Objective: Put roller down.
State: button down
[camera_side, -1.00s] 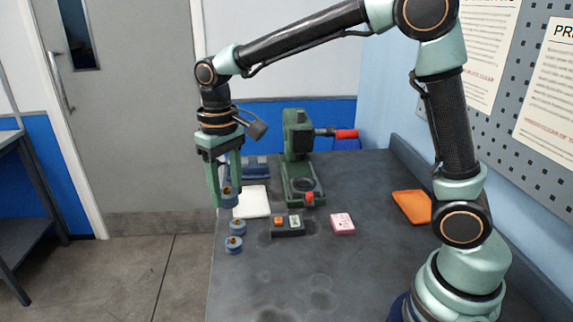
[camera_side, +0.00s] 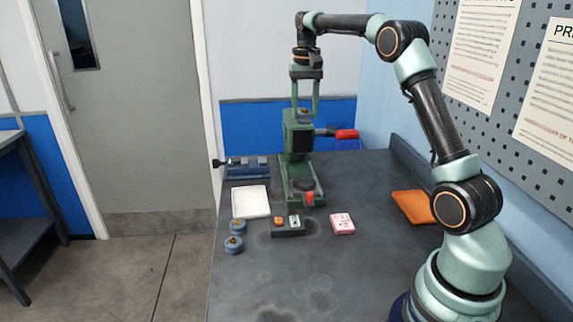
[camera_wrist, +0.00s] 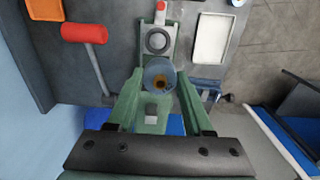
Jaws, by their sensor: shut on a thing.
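The roller is a short blue-grey cylinder with a brass middle (camera_side: 304,120). It also shows in the wrist view (camera_wrist: 150,80). My gripper (camera_side: 304,113) points down with its two green fingers shut on the roller. It holds the roller high, in line with the top of the green press (camera_side: 296,146) in the side view. In the wrist view, my gripper (camera_wrist: 160,76) and the roller overlap the press, with its round plate (camera_wrist: 157,41) just beyond. I cannot tell how far the roller is above the press.
Two similar blue pieces (camera_side: 236,227) (camera_side: 233,246) stand at the bench's left edge, near a white tray (camera_side: 251,202) and a blue clamp-like tool (camera_side: 248,168). The press's red handle (camera_side: 346,134) sticks out right. A dark switch block (camera_side: 288,226), pink box (camera_side: 342,224) and orange tray (camera_side: 412,207) lie nearer.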

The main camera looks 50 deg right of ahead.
jog(key=shift+s+d+f, duration=0.15)
jog(key=shift+d+f, duration=0.15)
notch_tip(320, 180, down, 19)
jog(key=shift+f, duration=0.15)
